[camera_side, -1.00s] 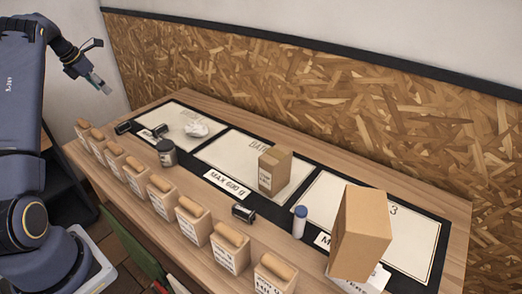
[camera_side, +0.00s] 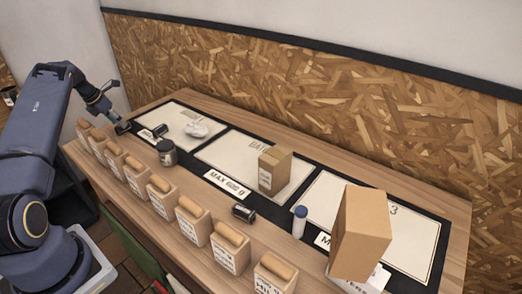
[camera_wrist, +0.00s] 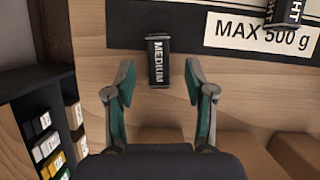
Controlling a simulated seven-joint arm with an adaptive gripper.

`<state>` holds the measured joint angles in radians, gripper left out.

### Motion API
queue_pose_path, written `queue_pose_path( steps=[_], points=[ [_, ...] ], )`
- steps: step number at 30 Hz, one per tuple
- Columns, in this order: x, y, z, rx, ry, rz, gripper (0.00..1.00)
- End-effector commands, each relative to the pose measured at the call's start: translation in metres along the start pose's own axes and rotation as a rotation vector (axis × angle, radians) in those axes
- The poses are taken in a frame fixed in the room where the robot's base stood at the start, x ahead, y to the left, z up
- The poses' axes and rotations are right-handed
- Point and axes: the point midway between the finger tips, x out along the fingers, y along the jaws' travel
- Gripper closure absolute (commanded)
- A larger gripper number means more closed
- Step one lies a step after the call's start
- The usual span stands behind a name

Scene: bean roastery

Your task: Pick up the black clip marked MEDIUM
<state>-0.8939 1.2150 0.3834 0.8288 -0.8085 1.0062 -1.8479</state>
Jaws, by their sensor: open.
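The black clip marked MEDIUM (camera_wrist: 158,62) lies on the wooden table in the wrist view, its white lettering readable. It is centred just beyond the fingertips of my gripper (camera_wrist: 158,78), which is open and empty. The two fingers stand to the left and right of the clip's near end, with wood showing on both sides. In the side view the same clip (camera_side: 123,128) is at the far left end of the table, just below my gripper (camera_side: 120,119). I cannot tell the exact height of the fingertips above it.
A second black clip (camera_wrist: 283,12), partly cut off, lies by the MAX 500 g label (camera_wrist: 262,35). Several wooden blocks (camera_side: 111,153) line the table's front edge. A shelf (camera_wrist: 30,115) stands left below.

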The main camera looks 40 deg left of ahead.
Motion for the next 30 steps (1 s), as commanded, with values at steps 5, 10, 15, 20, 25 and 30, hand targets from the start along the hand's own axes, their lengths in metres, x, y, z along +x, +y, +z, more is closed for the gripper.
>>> queue_pose_path(
  steps=[5, 10, 15, 20, 25, 30],
  points=[
    [0.027, 0.002, 0.001, 0.001, 0.002, -0.001, 0.46],
    [0.033, 0.002, 0.001, 0.000, 0.001, 0.000, 0.46],
    [0.033, 0.002, 0.001, 0.000, 0.001, 0.000, 0.49],
    [0.033, 0.002, 0.001, 0.000, 0.001, 0.000, 0.66],
    [0.033, 0.002, 0.001, 0.000, 0.000, 0.000, 0.83],
    [0.033, 0.002, 0.001, 0.000, 0.000, 0.000, 0.92]
  ],
)
